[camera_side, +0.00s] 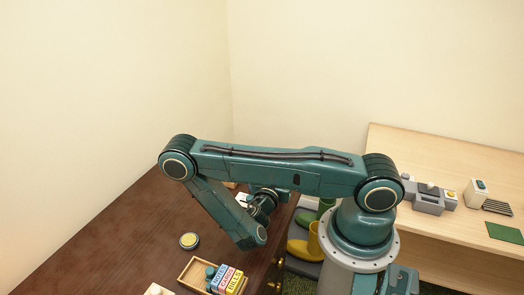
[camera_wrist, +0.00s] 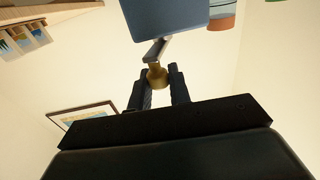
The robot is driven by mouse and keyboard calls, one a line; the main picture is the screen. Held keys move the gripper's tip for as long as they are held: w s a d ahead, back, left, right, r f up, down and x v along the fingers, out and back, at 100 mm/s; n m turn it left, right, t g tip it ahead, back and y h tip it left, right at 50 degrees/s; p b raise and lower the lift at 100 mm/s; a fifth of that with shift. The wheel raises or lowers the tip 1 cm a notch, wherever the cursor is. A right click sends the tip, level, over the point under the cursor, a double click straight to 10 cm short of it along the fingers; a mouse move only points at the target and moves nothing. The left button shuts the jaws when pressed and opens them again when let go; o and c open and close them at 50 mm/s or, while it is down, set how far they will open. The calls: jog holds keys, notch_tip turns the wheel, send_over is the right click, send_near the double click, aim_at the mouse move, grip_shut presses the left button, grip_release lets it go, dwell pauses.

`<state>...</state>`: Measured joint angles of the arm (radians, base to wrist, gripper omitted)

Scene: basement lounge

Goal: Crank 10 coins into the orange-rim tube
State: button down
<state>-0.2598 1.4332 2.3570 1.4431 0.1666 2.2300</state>
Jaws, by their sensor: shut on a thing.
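In the wrist view my gripper (camera_wrist: 158,74) is shut on a brass crank knob (camera_wrist: 156,80), with one dark finger on each side. A short grey crank arm (camera_wrist: 154,51) runs from the knob up to a blue box-like housing (camera_wrist: 165,17), cut off by the top edge. A tube with an orange rim (camera_wrist: 222,23) shows beside the housing at the right, mostly out of frame. No coins can be made out. In the side view my arm hides the gripper and most of the crank device.
A wooden tray (camera_side: 186,280) with NOTES, CARDS and BILLS boxes (camera_side: 228,279) stands at the front of the dark table (camera_side: 120,255). A round yellow-topped tin (camera_side: 189,240) lies behind it. Boots (camera_side: 309,243) stand between this table and a pale desk (camera_side: 430,155) holding a grey device (camera_side: 430,198).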

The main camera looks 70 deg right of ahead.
jog(key=c, duration=1.3)
grip_release()
jog(key=shift+c, duration=0.2)
jog(key=shift+a, duration=0.15)
jog(key=a, duration=1.3)
jog(key=shift+s+a, duration=0.3)
jog(key=shift+s, duration=0.05)
